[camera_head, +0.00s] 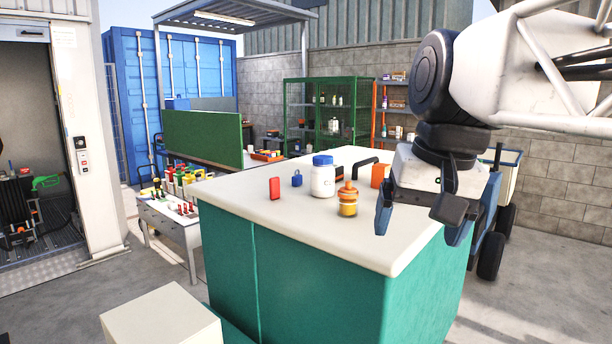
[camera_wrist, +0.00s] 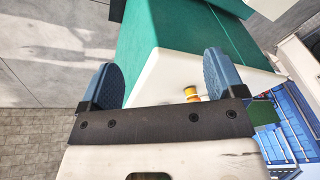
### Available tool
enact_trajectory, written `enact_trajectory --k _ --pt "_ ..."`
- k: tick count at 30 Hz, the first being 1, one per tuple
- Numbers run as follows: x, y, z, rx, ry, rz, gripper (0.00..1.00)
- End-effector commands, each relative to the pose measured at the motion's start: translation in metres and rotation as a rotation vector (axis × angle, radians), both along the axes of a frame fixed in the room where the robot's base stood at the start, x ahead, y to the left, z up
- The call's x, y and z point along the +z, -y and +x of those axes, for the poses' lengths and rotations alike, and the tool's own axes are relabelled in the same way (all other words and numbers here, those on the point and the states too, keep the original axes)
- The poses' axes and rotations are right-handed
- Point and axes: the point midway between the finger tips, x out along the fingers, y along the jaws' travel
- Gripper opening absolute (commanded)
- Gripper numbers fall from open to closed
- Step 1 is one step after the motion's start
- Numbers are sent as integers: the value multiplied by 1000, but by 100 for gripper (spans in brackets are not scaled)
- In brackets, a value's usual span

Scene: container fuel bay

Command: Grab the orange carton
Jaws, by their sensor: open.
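The orange carton (camera_head: 378,175) stands upright on the white top of the green counter (camera_head: 290,222), toward its far right side. It is just left of my gripper in the head view, and my gripper may hide part of it. My gripper (camera_head: 421,222) is open and empty, in front of the carton at the counter's right edge, fingers pointing down. In the wrist view, my gripper (camera_wrist: 164,80) has its two blue fingers spread wide with nothing between them. I cannot make out the carton in that view.
On the counter stand an orange-capped amber jar (camera_head: 347,199), a white jar with blue lid (camera_head: 322,177), a red box (camera_head: 275,188), a small blue padlock-like item (camera_head: 297,178) and a black curved handle (camera_head: 361,163). The counter's front left is clear.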

Motion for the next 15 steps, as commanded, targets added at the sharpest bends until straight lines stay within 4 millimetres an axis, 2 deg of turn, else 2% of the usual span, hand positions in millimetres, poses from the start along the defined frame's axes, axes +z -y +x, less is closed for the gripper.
enact_trajectory --k 5,15 --pt "8 -2 38 -115 -16 99 88" --pt "24 2 133 -416 -73 355 88"
